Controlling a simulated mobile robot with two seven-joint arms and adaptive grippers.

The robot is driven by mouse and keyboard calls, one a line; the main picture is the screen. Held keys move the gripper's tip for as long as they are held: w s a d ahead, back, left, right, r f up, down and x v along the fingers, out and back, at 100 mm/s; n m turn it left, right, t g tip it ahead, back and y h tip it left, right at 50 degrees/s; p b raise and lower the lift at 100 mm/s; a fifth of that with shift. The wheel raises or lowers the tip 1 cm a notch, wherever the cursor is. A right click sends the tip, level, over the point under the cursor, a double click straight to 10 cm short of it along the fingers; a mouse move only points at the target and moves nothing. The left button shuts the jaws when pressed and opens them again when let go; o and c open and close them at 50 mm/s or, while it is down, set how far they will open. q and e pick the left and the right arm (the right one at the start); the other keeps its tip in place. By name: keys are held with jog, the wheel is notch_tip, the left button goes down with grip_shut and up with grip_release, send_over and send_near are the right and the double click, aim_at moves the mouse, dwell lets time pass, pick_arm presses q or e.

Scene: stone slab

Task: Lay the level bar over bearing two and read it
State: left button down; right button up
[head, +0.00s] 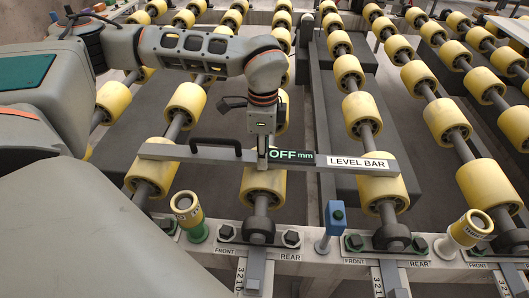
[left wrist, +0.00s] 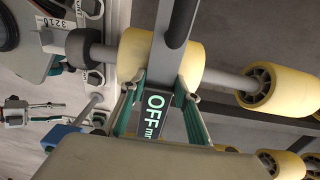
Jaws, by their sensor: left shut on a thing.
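The level bar (head: 345,161) is a long grey bar with a black handle, a white name label and a dark display (head: 291,156) reading "OFF mm". It lies crosswise over several yellow rollers near their front ends; I cannot tell whether it touches them. My left gripper (head: 263,150) is shut on the bar near its middle, beside the display. In the left wrist view its two fingers (left wrist: 158,105) straddle the bar (left wrist: 180,22), and the display (left wrist: 155,116) shows between them. A black bearing (head: 259,230) stands on the front beam below the gripper; no number two is readable.
Another bearing (head: 392,236) sits to the right, with "FRONT" and "REAR" labels nearby. A blue post (head: 335,218) stands between the bearings. Yellow-topped cups (head: 187,213) and (head: 470,229) stand on the beam (head: 310,256). Yellow rollers (head: 363,115) fill the space behind.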

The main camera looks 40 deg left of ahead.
pick_arm(q)
jog(key=shift+r, duration=0.15)
pick_arm(e)
jog(key=shift+w+r, duration=0.25)
jog(key=shift+r, duration=0.15)
pick_arm(q)
jog(key=c, duration=1.5)
grip_release()
jog(key=shift+f, duration=0.2)
pick_arm(e)
jog(key=shift+f, duration=0.15)
jog(key=shift+s+f, duration=0.15)
jog(key=shift+f, duration=0.05)
pick_arm(q)
jog(key=shift+r, duration=0.15)
notch_tip(320, 180, up, 12)
jog(key=p, duration=0.2)
pick_arm(e)
jog(key=shift+a+r, duration=0.15)
jog(key=shift+r, duration=0.65)
